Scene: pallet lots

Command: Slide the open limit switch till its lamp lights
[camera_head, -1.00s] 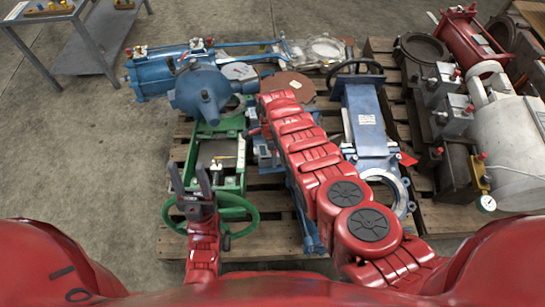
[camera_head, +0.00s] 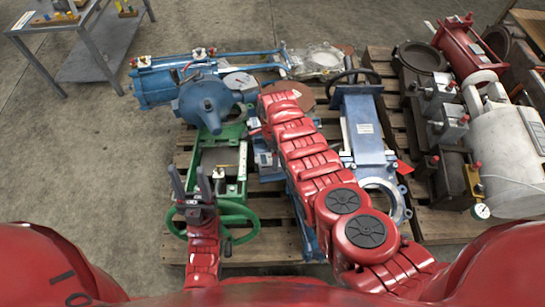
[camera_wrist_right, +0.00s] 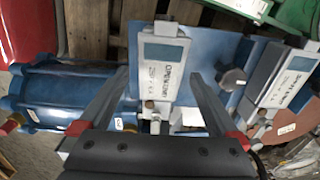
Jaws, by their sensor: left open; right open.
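The open limit switch (camera_wrist_right: 163,78) is a pale grey box with a label that appears to read OPEN, in the middle of the right wrist view. My right gripper (camera_wrist_right: 160,76) is open, with one finger on each side of the box's lower part. Contact cannot be told. A similar box, the shut switch (camera_wrist_right: 284,78), stands to its right on the same blue plate (camera_wrist_right: 215,55). I cannot make out a lit lamp. In the head view my right arm hides its gripper and the switch. My left gripper (camera_head: 190,178) is open and empty above the green handwheel (camera_head: 240,215).
A blue actuator (camera_head: 207,97) on a green frame (camera_head: 238,160) and a blue gate valve (camera_head: 365,130) stand on the wooden pallet (camera_head: 270,243). Another pallet at right carries a red cylinder (camera_head: 465,42) and a grey tank (camera_head: 505,150).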

